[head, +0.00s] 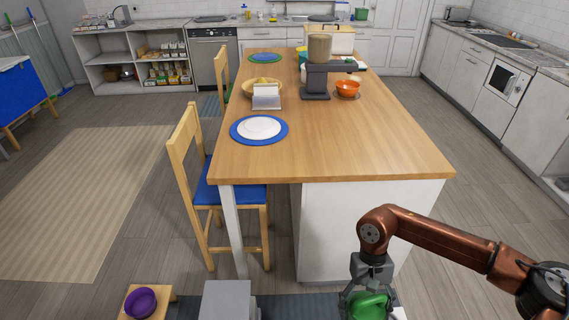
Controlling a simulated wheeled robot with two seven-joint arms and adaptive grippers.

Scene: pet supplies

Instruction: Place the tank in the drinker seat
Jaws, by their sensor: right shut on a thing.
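My right gripper (368,298) is at the bottom edge, right of the middle, pointing down with its fingers around a green object (370,307). It is shut on this object, which may be the tank; the lower part is cut off by the picture edge. A small white piece (398,313) shows just right of it, and I cannot tell what it belongs to. I cannot make out the drinker seat for sure. My left gripper is not in view.
A grey box-like block (227,298) stands left of the gripper. A purple bowl (140,303) sits on a low wooden stand (160,293) further left. A wood-topped island (330,150) stands beyond, with a chair (190,185) at its left. A dark mat (290,308) lies below.

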